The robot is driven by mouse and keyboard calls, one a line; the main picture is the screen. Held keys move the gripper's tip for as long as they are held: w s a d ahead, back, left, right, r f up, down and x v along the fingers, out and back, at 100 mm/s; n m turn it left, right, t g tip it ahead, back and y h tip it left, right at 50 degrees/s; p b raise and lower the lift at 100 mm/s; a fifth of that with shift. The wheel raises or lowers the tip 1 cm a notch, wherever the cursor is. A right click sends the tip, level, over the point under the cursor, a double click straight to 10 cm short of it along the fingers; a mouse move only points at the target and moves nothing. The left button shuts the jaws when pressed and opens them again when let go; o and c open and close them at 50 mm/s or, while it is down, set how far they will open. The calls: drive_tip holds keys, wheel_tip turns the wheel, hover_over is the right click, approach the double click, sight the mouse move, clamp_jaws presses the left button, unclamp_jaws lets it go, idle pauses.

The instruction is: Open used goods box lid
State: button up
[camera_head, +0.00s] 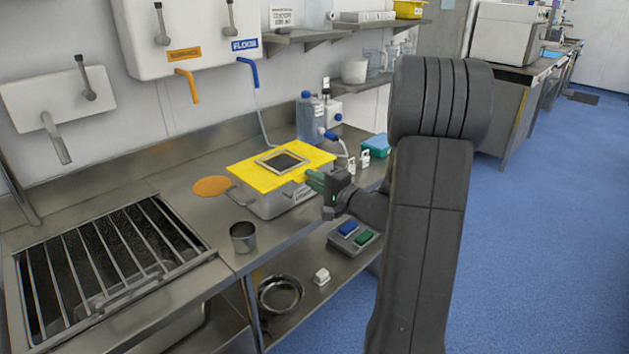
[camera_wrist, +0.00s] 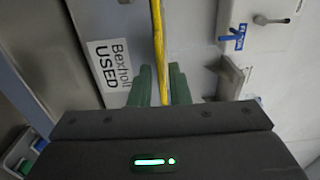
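The used goods box (camera_head: 270,205) is a grey metal container on the steel counter. Its yellow lid (camera_head: 245,172), with a framed dark panel on top, lies flat over it. In the wrist view the lid shows edge-on as a thin yellow strip (camera_wrist: 157,40), beside a white "Bexholt USED" label (camera_wrist: 110,68) on the box side. My gripper (camera_head: 313,180) is at the lid's right edge. In the wrist view its green fingers (camera_wrist: 161,88) stand close on both sides of the strip and appear shut on it. The exact contact is partly hidden.
A metal cup (camera_head: 243,238) and an orange disc (camera_head: 212,186) are near the box. A blue bottle (camera_head: 309,118) stands behind it, and a teal box (camera_head: 377,145) is to the right. A barred sink (camera_head: 100,260) is at the left. The wall behind carries dispensers (camera_head: 190,35).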

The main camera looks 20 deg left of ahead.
clamp_jaws()
drive_tip(key=shift+r, duration=0.1)
